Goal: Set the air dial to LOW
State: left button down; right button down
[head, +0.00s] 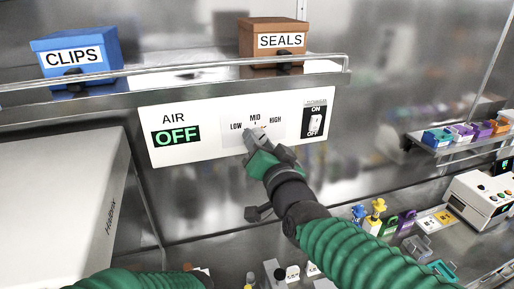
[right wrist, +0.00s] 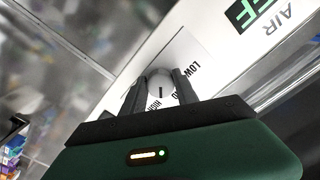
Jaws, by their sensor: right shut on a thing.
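The air panel (head: 200,155) is a white plate on the steel wall, with AIR and a green OFF display (head: 176,137). Its dial scale reads LOW, MID and HIGH. My right gripper (head: 256,136) is at the dial, below the scale. In the right wrist view the pale round dial (right wrist: 160,84) sits between the two dark fingers, which are shut on it. A dark mark shows on the dial's face; the exact setting is hard to tell. My left arm (head: 140,279) shows at the bottom left; its gripper is not in view.
A black ON/OFF switch (head: 315,122) is on the panel's right. A rail shelf above bears a blue CLIPS box (head: 105,53) and a brown SEALS box (head: 256,47). A large pale machine (head: 60,200) stands at left. The bench below holds several small items.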

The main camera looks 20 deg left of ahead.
jog(key=n+b, duration=0.2)
jog(key=n, duration=0.4)
jog(key=shift+d+r, duration=0.1)
jog(key=shift+r, duration=0.05)
jog(key=n, duration=0.3)
jog(key=shift+r+b, duration=0.1)
jog(key=shift+b, duration=0.3)
jog(key=n, duration=1.2)
jog(key=shift+b, duration=0.35)
jog(key=shift+w+f, duration=0.1)
jog(key=shift+f, duration=0.1)
